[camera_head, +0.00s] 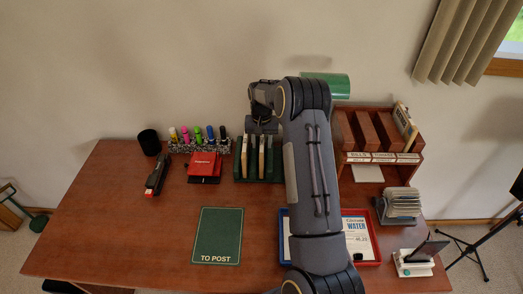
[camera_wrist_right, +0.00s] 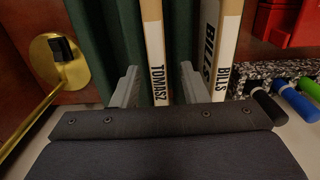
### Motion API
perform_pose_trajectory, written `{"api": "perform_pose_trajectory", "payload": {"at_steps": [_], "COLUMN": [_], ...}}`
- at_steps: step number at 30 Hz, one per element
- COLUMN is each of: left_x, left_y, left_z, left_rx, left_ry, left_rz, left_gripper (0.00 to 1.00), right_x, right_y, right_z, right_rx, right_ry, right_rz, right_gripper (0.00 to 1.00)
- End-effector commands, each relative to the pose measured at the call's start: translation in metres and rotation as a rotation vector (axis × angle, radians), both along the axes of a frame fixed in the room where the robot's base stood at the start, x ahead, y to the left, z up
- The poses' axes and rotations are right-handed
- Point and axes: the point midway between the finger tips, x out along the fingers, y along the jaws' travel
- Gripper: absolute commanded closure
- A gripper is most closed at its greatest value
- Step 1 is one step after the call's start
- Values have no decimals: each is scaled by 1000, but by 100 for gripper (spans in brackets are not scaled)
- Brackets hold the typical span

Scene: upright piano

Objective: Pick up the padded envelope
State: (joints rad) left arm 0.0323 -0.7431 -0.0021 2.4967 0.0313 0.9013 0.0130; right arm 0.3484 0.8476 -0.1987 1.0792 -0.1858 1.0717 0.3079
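A green rack (camera_head: 237,174) stands at the back middle of the desk, with several cream-edged upright items in its slots. In the right wrist view one of them is marked TOMASZ (camera_wrist_right: 157,62) and two others are marked BILLS (camera_wrist_right: 222,60). I cannot tell which item is the padded envelope. My right gripper (camera_head: 262,128) is above the back of the rack. In the wrist view the right gripper (camera_wrist_right: 158,82) is open, with its fingers apart on either side of the TOMASZ item and gaps visible. My left gripper is not in view.
Left of the rack are a pen holder (camera_head: 182,148) with several markers, a red box (camera_head: 203,164) and a stapler (camera_head: 157,176). A green TO POST mat (camera_head: 218,235) lies bare in front. A wooden sorter (camera_head: 412,172) stands right. My arm partly covers a framed tray (camera_head: 374,245).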

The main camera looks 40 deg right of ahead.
Motion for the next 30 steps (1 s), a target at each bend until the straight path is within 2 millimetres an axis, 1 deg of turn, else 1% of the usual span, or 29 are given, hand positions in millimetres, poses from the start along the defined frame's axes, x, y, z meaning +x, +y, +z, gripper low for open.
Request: {"api": "perform_pose_trajectory", "payload": {"at_steps": [1,3,5,12,21,30], "left_x": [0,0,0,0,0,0], "left_y": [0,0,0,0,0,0], "left_z": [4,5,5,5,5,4], "left_rx": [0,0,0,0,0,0], "left_ry": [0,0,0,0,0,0], "left_rz": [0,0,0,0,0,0], "left_gripper": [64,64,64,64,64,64], "right_x": [-1,0,0,0,0,0], "right_y": [0,0,0,0,0,0], "right_z": [-6,-14,-18,-20,-19,-18], "right_rx": [1,1,1,-1,-1,0], "right_ry": [2,1,-1,-2,-2,-4], "right_rz": [-1,-1,0,-1,-1,-1], "right_gripper": [60,60,60,60,99,100]}}
